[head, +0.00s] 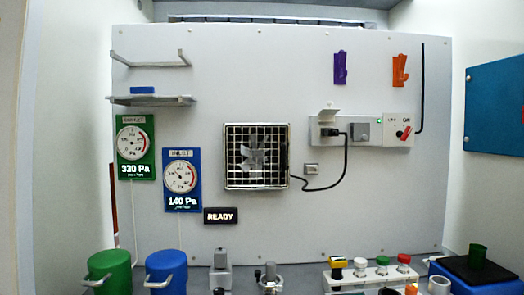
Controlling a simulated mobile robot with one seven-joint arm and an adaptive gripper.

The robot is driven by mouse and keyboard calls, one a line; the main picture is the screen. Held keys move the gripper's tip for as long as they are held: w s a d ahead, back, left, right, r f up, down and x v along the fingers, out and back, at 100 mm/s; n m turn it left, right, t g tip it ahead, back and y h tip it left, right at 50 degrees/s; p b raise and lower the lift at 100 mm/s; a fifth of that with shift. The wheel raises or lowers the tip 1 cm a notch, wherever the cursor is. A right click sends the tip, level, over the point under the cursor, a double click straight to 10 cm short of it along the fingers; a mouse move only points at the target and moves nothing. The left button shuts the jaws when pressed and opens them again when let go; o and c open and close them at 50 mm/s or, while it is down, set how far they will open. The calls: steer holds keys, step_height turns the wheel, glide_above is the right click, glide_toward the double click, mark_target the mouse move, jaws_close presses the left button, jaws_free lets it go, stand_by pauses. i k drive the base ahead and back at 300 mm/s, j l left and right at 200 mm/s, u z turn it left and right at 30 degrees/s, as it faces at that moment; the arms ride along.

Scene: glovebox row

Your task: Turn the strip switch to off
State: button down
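A pale power strip (350,143) is mounted on the right part of the white wall panel. At its right end is a rotary switch with a small red knob (403,132). An ON label sits above the knob at right, with another small label to its left that is too small to read. The knob seems to be tilted toward the ON side. A small green lamp (379,122) is lit left of the switch. A black plug (332,132) sits in the strip, beside a grey socket cover (361,131). My gripper is not in view.
A fan (257,157) behind a grille is left of the strip, with a black cord between them. Purple (340,68) and orange (400,70) clips hang above. The panel before the switch looks clear.

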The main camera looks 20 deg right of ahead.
mark_target(408, 129)
steer(key=z, duration=1.45)
